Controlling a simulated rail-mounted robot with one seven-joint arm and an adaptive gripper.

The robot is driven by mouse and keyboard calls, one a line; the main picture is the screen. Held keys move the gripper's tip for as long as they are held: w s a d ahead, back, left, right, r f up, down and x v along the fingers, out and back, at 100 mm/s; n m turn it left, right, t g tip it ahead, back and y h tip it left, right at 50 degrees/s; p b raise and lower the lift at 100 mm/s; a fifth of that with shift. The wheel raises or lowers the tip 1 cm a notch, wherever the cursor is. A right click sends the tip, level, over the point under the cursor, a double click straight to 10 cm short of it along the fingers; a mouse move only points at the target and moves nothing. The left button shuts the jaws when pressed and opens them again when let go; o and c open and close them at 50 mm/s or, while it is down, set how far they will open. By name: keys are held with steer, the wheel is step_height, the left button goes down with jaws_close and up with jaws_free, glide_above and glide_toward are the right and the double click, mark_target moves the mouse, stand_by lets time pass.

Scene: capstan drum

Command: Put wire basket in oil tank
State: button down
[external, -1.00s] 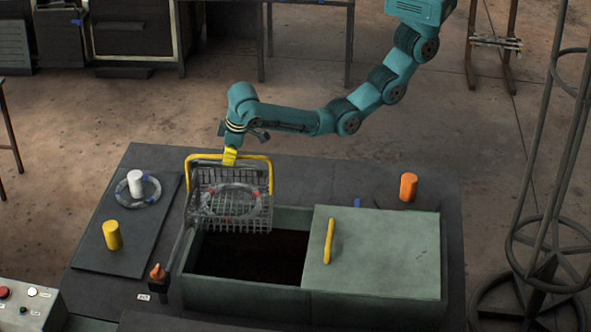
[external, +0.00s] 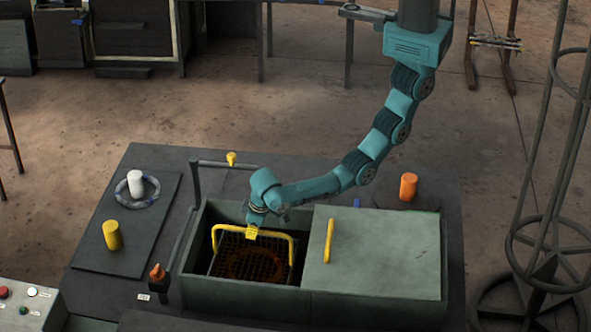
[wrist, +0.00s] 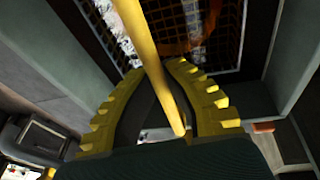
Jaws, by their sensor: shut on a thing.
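The wire basket (external: 238,268), a dark mesh with a yellow handle (external: 291,243), sits down inside the open left part of the oil tank (external: 242,304). A ring-like shape shows dimly in the basket. My gripper (external: 252,232) is shut on the top bar of the handle. In the wrist view my yellow toothed fingers (wrist: 160,100) close around the yellow handle bar (wrist: 150,50), with the basket mesh (wrist: 228,35) beyond. Whether the basket rests on the tank's bottom is hidden.
A grey lid (external: 375,250) with a yellow handle covers the tank's right part. A dark post with a crossbar (external: 195,180) stands at the tank's left. A white cylinder (external: 135,183), a yellow cylinder (external: 112,235) and an orange cylinder (external: 408,187) stand around the table.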

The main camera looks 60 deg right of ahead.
step_height(320, 180, down, 8)
steer(key=b, duration=0.3)
steer(key=shift+r, duration=0.15)
steer(key=c, duration=1.6)
jaws_free()
steer(key=shift+f, duration=0.25)
steer(key=o, duration=0.4)
steer(key=shift+c, duration=0.2)
steer(key=p+v, duration=0.5)
steer(key=v, duration=0.7)
